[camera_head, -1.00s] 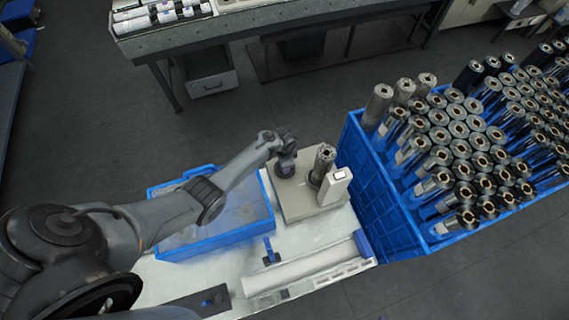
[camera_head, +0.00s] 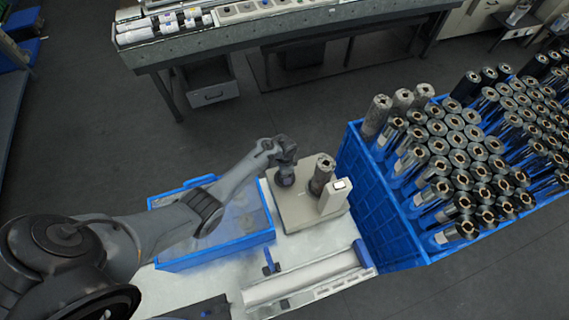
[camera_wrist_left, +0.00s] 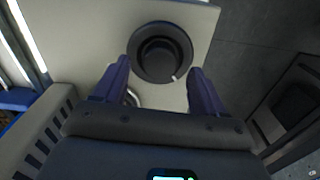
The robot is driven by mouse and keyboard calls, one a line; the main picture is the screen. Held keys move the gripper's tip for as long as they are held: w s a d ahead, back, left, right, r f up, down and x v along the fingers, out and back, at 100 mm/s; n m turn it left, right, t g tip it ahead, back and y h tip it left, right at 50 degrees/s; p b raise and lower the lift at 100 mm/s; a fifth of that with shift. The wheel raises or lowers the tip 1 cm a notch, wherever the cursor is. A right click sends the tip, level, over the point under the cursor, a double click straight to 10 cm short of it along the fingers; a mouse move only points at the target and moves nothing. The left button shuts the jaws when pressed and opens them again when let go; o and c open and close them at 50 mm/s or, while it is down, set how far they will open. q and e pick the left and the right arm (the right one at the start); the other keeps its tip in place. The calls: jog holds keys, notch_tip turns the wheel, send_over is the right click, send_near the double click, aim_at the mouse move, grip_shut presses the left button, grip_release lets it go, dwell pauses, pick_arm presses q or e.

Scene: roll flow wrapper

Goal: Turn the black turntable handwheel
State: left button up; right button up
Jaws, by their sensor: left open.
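The black turntable handwheel (camera_wrist_left: 160,52) is a round dark knob with a small white mark on its rim. It stands on a beige base plate (camera_head: 306,212). My left gripper (camera_wrist_left: 159,68) is over it, with its two dark purple fingers open and apart. In the wrist view the wheel shows between and just beyond the fingertips; I cannot tell whether they touch it. In the head view the gripper (camera_head: 286,152) is above the plate's left part and partly hides the wheel. My right gripper is not in view.
A grey roll (camera_head: 322,174) and a light box-shaped post (camera_head: 336,196) stand on the plate, right of the wheel. A blue tray (camera_head: 225,243) lies left. A blue crate (camera_head: 376,190) with many upright rolls is close on the right. A white roll (camera_head: 300,284) lies in front.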

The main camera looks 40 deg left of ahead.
pick_arm(q)
notch_tip(320, 180, up, 9)
jog(key=p, duration=0.1)
jog(key=shift+f, duration=0.15)
dwell(0.5)
dwell(0.5)
